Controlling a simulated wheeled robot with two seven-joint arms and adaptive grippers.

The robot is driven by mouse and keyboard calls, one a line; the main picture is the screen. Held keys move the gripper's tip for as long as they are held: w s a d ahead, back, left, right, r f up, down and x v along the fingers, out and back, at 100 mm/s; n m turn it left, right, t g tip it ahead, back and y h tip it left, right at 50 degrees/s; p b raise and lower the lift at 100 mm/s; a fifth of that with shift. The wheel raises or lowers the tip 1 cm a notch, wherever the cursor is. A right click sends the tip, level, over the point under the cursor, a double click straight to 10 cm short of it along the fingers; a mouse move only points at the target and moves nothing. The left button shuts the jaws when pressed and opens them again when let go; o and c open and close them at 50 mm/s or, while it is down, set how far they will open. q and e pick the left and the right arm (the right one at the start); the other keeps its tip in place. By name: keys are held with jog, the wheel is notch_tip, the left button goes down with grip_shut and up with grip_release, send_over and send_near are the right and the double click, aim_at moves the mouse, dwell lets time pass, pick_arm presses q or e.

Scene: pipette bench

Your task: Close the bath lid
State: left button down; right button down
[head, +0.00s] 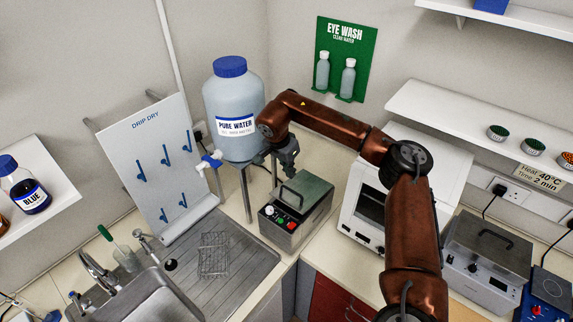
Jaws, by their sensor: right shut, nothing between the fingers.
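A steel box (287,233) with red and green buttons stands on the counter in the middle, and I take it as the bath. Its grey-green lid (312,193) has a dark handle and appears to lie flat over the top; I cannot tell if a small gap remains. My right gripper (289,168) is shut and empty, pointing down near the lid's rear left corner, just behind the handle. I cannot tell if it touches the lid. My left gripper is not in view.
A drip rack (150,150) and sink drainer (235,265) are left. A white oven-like unit (360,205) and a second lidded steel unit (485,262) are right.

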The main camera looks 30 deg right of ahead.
jog(key=p, duration=0.2)
send_over(288, 200)
jog(key=d, duration=0.1)
jog(key=x, duration=0.3)
jog(key=a+x, duration=0.1)
jog(key=x, duration=0.1)
jog(key=shift+s+f, duration=0.1)
jog(key=shift+f, duration=1.3)
jog(key=f+b, duration=0.1)
jog(key=a+f+b, duration=0.1)
jog(key=f, duration=0.1)
jog(key=a+f+b, duration=0.1)
jog(key=shift+s+f, duration=0.35)
jog(key=shift+r, duration=0.1)
